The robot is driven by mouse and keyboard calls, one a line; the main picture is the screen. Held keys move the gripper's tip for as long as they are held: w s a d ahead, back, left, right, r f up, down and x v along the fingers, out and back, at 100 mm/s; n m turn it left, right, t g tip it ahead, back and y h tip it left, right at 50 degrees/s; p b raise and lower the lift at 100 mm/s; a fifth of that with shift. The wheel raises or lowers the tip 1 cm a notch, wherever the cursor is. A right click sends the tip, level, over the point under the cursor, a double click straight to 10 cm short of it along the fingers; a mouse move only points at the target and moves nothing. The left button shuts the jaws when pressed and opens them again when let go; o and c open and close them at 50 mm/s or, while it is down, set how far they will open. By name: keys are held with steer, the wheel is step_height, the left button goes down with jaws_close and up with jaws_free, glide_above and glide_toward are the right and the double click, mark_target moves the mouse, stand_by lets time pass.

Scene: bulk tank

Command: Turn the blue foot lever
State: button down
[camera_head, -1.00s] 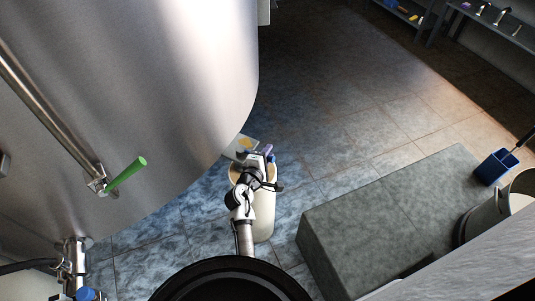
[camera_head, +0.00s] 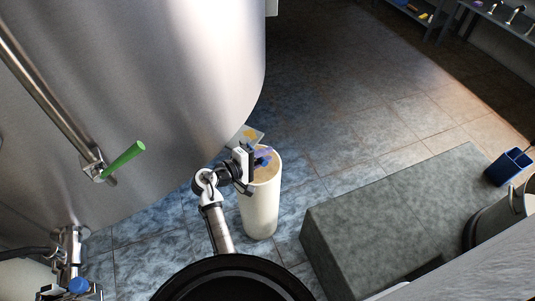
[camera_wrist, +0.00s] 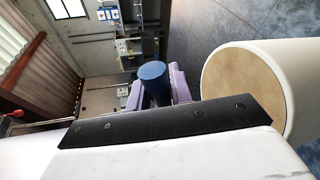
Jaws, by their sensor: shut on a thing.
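In the head view my gripper (camera_head: 262,155) is at the top of a cream cylindrical post (camera_head: 260,210), beside the big steel tank.
The steel tank (camera_head: 150,90) fills the left, with a green lever (camera_head: 124,158) on its pipe. A grey block (camera_head: 390,225) stands to the right, with a blue container (camera_head: 509,167) behind it. Tiled floor (camera_head: 340,110) lies open beyond the post.

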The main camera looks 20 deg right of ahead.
steer(key=shift+s+a+m+g, duration=0.1)
steer(key=shift+a+m+g, duration=0.2)
steer(key=shift+g, duration=0.1)
steer(key=c, duration=1.3)
jaws_free()
steer(key=shift+o, duration=0.2)
steer(key=b+v, duration=0.1)
steer(key=v, duration=1.2)
steer(key=shift+a+b, duration=0.3)
steer(key=shift+a, duration=0.15)
steer(key=shift+s, duration=0.1)
